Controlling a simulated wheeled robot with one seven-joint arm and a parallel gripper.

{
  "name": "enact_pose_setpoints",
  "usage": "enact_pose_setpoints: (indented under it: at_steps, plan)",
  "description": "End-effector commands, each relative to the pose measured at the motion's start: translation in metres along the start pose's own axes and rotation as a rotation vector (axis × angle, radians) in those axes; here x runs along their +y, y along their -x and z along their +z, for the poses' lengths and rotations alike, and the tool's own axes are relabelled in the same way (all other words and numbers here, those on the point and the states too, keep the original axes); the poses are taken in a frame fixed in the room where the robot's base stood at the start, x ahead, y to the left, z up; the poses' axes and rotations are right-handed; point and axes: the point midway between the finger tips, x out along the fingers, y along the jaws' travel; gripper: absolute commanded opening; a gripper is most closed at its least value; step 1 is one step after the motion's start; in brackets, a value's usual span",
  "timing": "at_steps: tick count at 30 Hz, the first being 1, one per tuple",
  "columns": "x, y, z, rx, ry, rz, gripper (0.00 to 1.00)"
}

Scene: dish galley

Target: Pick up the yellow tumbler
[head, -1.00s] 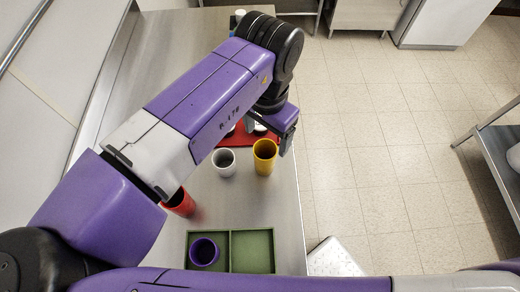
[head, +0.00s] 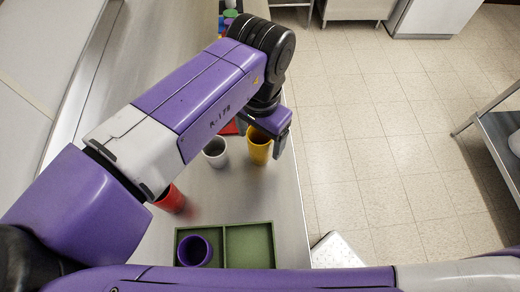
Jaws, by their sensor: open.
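The yellow tumbler (head: 259,149) stands upright on the steel counter (head: 235,198), near its right edge. My gripper (head: 277,148) is at the tumbler's upper right, with one dark finger showing close beside its rim. My arm covers much of the gripper, and I cannot tell whether a finger touches the tumbler. The gripper is open and holds nothing that I can see.
A white cup (head: 215,152) stands just left of the yellow tumbler. A red tumbler (head: 171,199) is farther left. A green two-compartment tray (head: 249,246) holds a purple cup (head: 194,251) in its left compartment.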

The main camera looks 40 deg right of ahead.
Motion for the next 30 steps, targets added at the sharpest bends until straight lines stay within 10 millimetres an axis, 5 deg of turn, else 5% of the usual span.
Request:
enact_pose_setpoints:
  at_steps: [10, 20, 30]
  plan:
    - [0.0, -0.0068, 0.0, 0.0, 0.0, 0.0, 0.75]
    - [0.0001, -0.0068, -0.0001, 0.0, 0.0, 0.0, 0.11]
    - [-0.0006, -0.0034, -0.0012, 0.001, -0.001, 0.0, 0.11]
